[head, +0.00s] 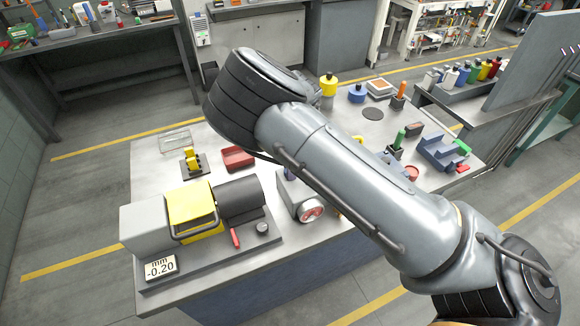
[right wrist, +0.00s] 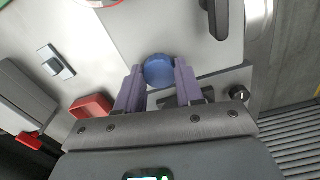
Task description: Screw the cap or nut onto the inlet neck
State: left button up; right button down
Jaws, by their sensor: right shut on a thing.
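A round blue cap (right wrist: 158,70) sits between the two purple fingers of my right gripper (right wrist: 158,88) in the right wrist view. The fingers are shut on its sides. What lies under the cap is hidden, so I cannot tell whether it touches an inlet neck. In the head view my right arm crosses the bench and hides the cap and fingertips. My left gripper is not in view.
A silver box with a red dial (head: 311,210) stands beside the pump-like unit. A red tray (head: 238,158), a yellow bottle (head: 328,85), a blue bottle (head: 357,94) and a blue block fixture (head: 440,152) are on the bench. A grey panel (head: 535,65) rises at the right.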

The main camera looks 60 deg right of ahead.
jog(key=m, duration=0.7)
jog(key=c, duration=0.6)
grip_release()
jog(key=shift+c, duration=0.2)
jog(key=shift+r, duration=0.1)
jog(key=shift+r+p, duration=0.55)
jog(key=shift+p, duration=0.15)
notch_tip(320, 180, up, 4)
jog(key=p, duration=0.3)
jog(key=shift+f, duration=0.15)
